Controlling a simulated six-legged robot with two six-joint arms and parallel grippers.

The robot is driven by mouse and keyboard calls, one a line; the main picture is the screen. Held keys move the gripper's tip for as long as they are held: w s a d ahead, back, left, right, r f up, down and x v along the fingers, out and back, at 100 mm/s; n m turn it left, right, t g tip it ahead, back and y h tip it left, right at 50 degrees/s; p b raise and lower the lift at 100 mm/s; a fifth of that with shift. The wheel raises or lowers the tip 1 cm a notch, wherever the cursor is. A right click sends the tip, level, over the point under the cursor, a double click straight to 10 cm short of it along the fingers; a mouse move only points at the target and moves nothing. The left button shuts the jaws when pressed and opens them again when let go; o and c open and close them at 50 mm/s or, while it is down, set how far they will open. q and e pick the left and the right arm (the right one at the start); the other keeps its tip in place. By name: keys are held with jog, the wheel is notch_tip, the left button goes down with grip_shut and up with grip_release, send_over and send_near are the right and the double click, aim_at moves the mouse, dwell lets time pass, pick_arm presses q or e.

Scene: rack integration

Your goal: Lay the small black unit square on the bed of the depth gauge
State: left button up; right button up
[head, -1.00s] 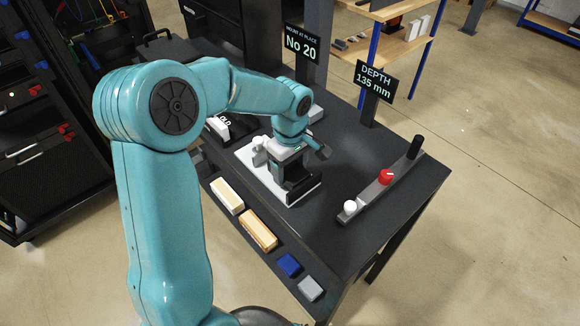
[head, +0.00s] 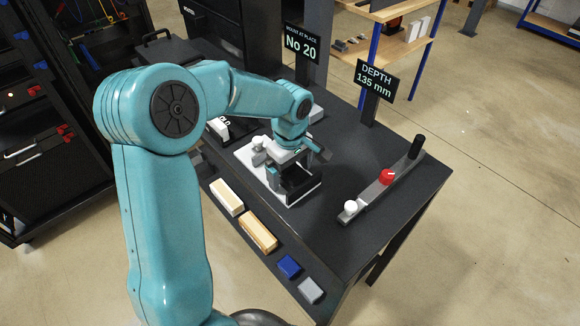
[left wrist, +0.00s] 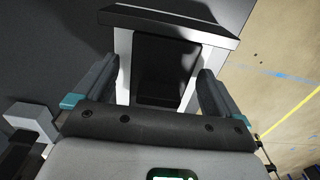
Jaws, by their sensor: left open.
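The small black unit (head: 302,184) lies on a white plate (head: 248,163), which seems to be the bed of the depth gauge. In the left wrist view its dark body (left wrist: 162,68) sits between my fingers, with its wider front plate (left wrist: 175,20) beyond them. White strips of the plate show on both sides of the body. My left gripper (head: 290,166) is open and low over the unit, one finger on either side in the left wrist view (left wrist: 155,88). Whether the fingers touch it is hard to tell. My right gripper is not in view.
Pale (head: 227,197), tan (head: 258,231), blue (head: 289,266) and grey (head: 311,290) blocks line the table's near edge. A grey bar (head: 365,200) with white, red and black knobs lies at right. The depth sign (head: 374,82) stands behind. Bare table (head: 350,165) lies between plate and bar.

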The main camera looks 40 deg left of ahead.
pick_arm(q)
notch_tip(320, 180, up, 16)
jog(key=shift+r+p, duration=0.2)
jog(key=shift+p, duration=0.2)
dwell(0.4)
